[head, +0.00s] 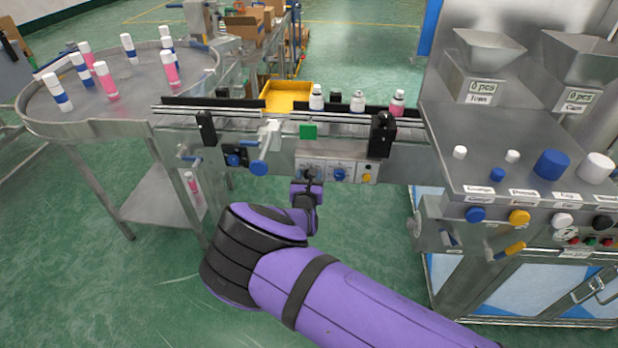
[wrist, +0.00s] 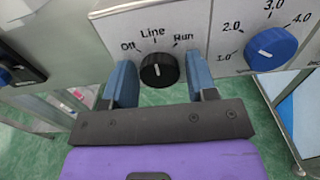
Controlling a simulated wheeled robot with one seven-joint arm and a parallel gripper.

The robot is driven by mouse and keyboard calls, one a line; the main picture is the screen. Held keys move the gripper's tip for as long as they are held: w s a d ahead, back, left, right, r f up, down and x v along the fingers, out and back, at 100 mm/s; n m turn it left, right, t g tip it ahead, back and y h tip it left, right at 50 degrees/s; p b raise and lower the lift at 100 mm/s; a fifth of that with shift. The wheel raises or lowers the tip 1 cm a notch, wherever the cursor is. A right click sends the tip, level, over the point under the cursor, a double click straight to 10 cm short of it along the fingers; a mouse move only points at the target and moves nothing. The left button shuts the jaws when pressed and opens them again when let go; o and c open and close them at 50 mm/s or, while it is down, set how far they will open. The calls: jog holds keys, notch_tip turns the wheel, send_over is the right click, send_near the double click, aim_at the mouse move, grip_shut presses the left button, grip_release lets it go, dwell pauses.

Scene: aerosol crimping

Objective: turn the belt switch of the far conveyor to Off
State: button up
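The black belt switch (wrist: 159,71) shows in the wrist view on a pale panel marked Off, Line and Run. Its white mark points up, at about Line. My gripper (wrist: 161,80) is open, with one blue finger on each side of the knob and a gap visible on both sides. In the head view my gripper (head: 309,180) is at the front panel (head: 325,162) of the conveyor (head: 240,118), and hides most of the switch.
A blue speed dial (wrist: 271,48) is right of the switch. A blue-handled lever (head: 259,166) sticks out left of my gripper. White and pink bottles (head: 397,103) stand on the belt. A round table (head: 120,110) with several bottles is at left, a hopper machine (head: 520,140) at right.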

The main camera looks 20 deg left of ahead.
jog(key=c, duration=0.6)
jog(key=shift+n, duration=0.3)
jog(key=n, duration=0.9)
jog(key=shift+f, duration=0.1)
jog(key=shift+n, duration=0.4)
jog(key=o, duration=0.9)
